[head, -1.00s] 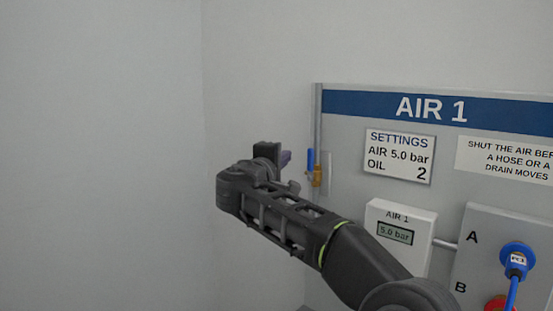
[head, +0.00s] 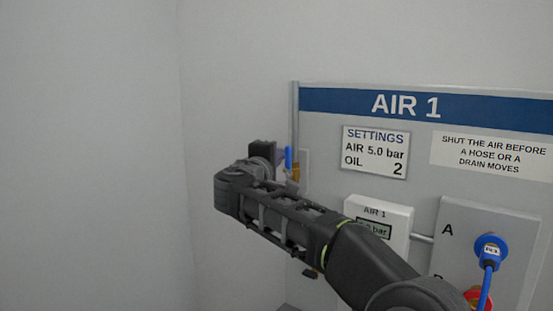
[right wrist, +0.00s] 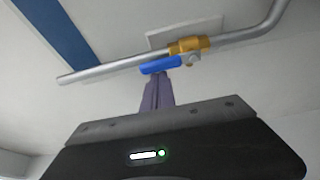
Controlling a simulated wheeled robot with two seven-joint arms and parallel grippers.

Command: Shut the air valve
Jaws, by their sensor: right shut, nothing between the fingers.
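The air valve has a blue lever (head: 288,158) and a brass body (head: 295,172) on the vertical pipe at the panel's left edge. In the right wrist view the blue lever (right wrist: 160,64) lies along the pipe, beside the brass body (right wrist: 190,45). My right gripper (head: 281,154) is shut and empty, just left of the lever in the head view. In the right wrist view its fingertips (right wrist: 159,77) are right at the lever; I cannot tell whether they touch it. My left gripper is not in view.
The AIR 1 panel (head: 420,140) carries a settings card (head: 375,151), a warning sign and a gauge box (head: 384,217), its display partly hidden by my arm. A blue connector (head: 490,250) with a hose is at port A. Bare wall (head: 90,150) lies to the left.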

